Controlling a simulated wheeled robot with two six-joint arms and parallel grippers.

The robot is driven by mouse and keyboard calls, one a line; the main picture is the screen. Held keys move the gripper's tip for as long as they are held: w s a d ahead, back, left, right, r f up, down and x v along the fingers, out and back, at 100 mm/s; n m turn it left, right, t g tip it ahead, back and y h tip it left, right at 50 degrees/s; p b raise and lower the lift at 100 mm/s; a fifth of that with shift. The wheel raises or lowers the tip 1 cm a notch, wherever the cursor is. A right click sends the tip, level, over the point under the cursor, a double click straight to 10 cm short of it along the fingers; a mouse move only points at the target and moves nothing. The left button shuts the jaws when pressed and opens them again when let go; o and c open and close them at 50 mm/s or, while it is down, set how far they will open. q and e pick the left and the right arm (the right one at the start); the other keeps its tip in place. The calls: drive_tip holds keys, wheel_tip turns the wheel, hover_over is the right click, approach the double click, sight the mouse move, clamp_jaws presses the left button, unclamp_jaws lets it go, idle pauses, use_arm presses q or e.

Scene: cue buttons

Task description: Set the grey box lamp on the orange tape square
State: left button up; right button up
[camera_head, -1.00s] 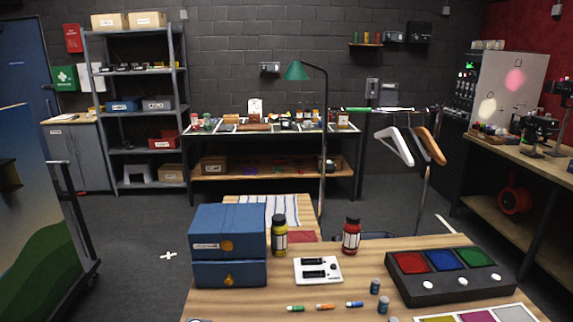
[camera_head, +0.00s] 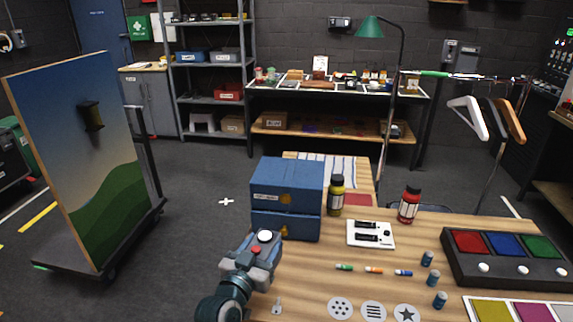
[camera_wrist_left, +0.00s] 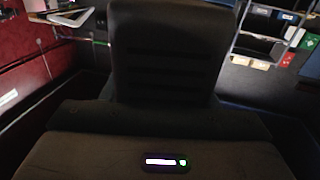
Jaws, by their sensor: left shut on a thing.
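My left gripper (camera_head: 258,262) is at the table's left edge, in front of the blue drawer box. It is shut on a small grey box with a white round top and a red spot, which looks like the grey box lamp (camera_head: 267,245). The fingers are hard to make out against it. In the left wrist view a dark slotted block fills the middle, with a small lit display below; I cannot tell whether the block is the lamp. I see no orange tape square in either view. My right gripper is not in view.
The blue drawer box (camera_head: 286,190) stands just behind the gripper. A console with red, blue and green panels (camera_head: 508,258) is at the right. A painted board (camera_head: 85,160) stands left.

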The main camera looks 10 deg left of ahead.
use_arm(q)
drive_tip(key=w+d+r+m+h+p, duration=0.1)
drive_tip(key=w+r+m+h+p, duration=0.1)
drive_tip(key=w+r, duration=1.3)
drive_tip(key=shift+g+h, duration=0.4)
drive_tip(key=shift+h, duration=0.1)
